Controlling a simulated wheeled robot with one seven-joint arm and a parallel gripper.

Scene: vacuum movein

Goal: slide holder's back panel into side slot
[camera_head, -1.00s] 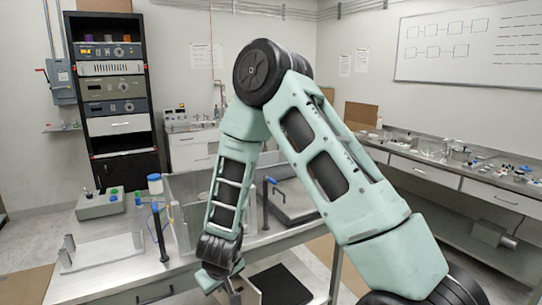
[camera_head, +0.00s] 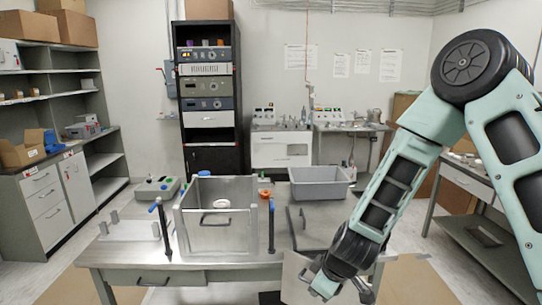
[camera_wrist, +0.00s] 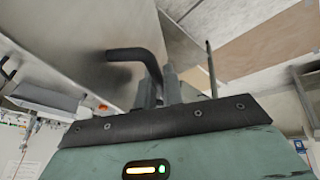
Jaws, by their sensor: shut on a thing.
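My gripper (camera_head: 308,274) is low at the front right of the table in the head view. It is shut on the black bent handle (camera_wrist: 140,56) of a flat grey metal panel (camera_wrist: 75,35), which fills the upper left of the wrist view. In the head view this panel (camera_head: 293,283) hangs at the table's front edge, apart from the holder. The likely holder, a pale base with short upright posts (camera_head: 130,230), stands on the table's left. Its slots are too small to make out.
A clear-walled metal box (camera_head: 215,238) with a front handle stands mid-table between two blue-topped dark posts. A flat plate with a handle (camera_head: 314,228) lies to its right. A grey bin (camera_head: 320,187) stands behind. Shelving (camera_head: 55,85) lines the left wall.

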